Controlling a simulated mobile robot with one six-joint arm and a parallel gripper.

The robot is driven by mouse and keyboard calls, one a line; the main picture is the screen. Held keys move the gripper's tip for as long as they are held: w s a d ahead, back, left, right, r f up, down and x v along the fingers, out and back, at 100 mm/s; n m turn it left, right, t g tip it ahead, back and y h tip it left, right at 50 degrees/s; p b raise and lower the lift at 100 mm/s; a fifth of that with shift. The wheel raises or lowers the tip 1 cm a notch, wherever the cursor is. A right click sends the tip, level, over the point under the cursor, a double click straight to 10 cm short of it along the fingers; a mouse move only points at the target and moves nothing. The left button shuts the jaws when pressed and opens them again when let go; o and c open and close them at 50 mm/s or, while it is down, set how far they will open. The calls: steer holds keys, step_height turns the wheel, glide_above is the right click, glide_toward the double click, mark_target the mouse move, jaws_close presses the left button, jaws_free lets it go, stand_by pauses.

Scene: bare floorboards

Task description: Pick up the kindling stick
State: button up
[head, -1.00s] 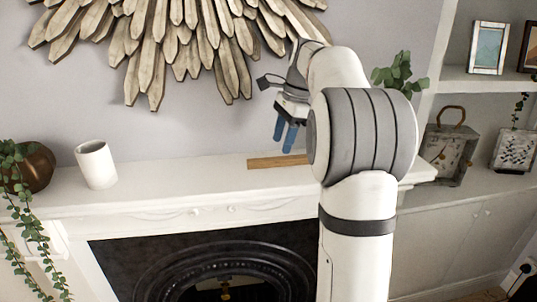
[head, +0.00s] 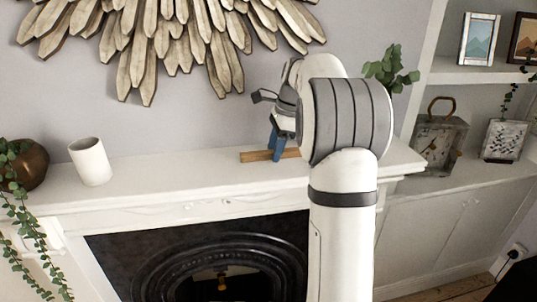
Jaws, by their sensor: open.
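The kindling stick (head: 257,156) is a light brown wooden stick lying flat on the white mantel shelf, right of the middle. Its left end shows; its right end is hidden behind my arm. My gripper (head: 276,148) has blue fingers pointing down at the stick. The fingers overlap the stick in the picture, and I cannot tell whether they touch it or stand on both sides of it. The gripper is open.
The white mantel (head: 140,197) has a white cup (head: 90,162) and a brown pot (head: 27,166) with a trailing plant at the left. A wooden sunburst decoration (head: 160,40) hangs above. Shelves with a clock (head: 437,140) stand at the right. The mantel between cup and stick is clear.

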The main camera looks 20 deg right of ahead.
jaws_close()
stand_by(0.4)
steer(key=shift+r, duration=0.15)
